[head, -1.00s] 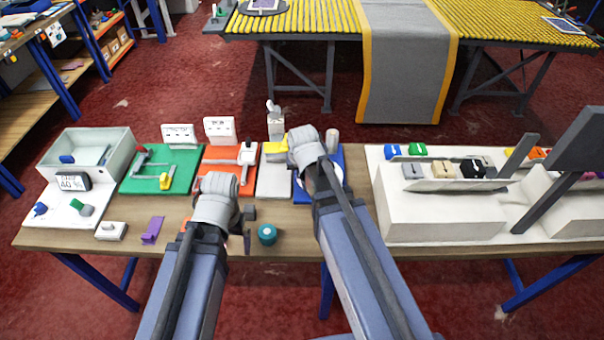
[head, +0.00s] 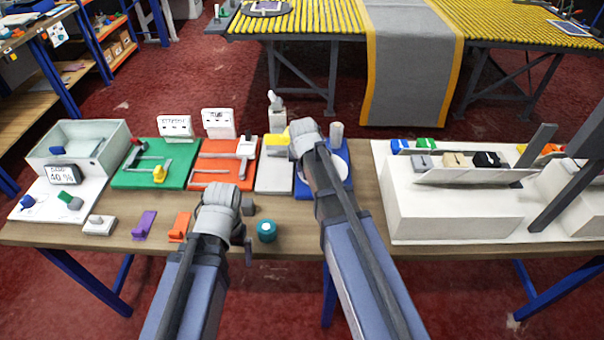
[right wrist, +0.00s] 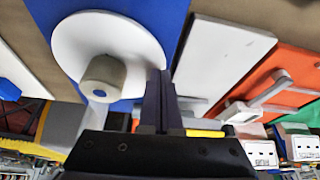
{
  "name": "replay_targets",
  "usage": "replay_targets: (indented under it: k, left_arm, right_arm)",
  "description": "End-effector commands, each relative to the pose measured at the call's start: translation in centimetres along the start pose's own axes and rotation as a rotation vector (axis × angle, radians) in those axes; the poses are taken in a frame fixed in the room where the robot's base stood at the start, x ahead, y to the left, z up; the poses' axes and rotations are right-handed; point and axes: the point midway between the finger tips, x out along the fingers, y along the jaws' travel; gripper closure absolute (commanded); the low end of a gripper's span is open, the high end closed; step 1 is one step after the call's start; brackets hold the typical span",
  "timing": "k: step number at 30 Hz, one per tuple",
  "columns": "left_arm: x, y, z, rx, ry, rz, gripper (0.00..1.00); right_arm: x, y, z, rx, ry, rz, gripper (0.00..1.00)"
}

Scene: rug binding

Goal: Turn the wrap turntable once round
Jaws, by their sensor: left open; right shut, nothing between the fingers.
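The wrap turntable is a white disc (right wrist: 75,45) on a blue base (right wrist: 170,20), with a grey upright knob (right wrist: 103,78) near its rim. In the head view the blue base (head: 344,184) lies partly hidden under my right arm, and the knob (head: 337,131) stands just right of my right wrist. My right gripper (right wrist: 159,82) is shut and empty, its fingers over the disc's edge beside the knob. I cannot tell whether they touch it. My left gripper (head: 246,246) is open over the table front, its fingers mostly hidden behind the wrist.
Left of the turntable are white, red (head: 225,172) and green (head: 150,178) boards. A white rack (head: 440,212) stands right.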

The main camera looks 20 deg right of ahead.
Motion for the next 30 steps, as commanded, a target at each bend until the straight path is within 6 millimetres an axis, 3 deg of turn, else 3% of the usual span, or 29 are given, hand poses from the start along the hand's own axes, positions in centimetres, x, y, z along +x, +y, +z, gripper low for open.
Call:
replay_targets:
  k: [8, 14, 25, 30]
  left_arm:
    - [0.0, 0.0, 0.0, 0.0, 0.0, 0.0, 0.02]
    - [0.0, 0.0, 0.0, 0.0, 0.0, 0.0, 0.02]
    - [0.0, 0.0, 0.0, 0.0, 0.0, 0.0, 0.02]
    - [0.0, 0.0, 0.0, 0.0, 0.0, 0.0, 0.02]
  right_arm:
    - [0.0, 0.0, 0.0, 0.0, 0.0, 0.0, 1.0]
    - [0.5, -0.4, -1.2, 0.0, 0.0, 0.0, 1.0]
    - [0.3, -0.3, -0.8, 0.0, 0.0, 0.0, 1.0]
    - [-0.1, -0.1, 0.3, 0.0, 0.0, 0.0, 1.0]
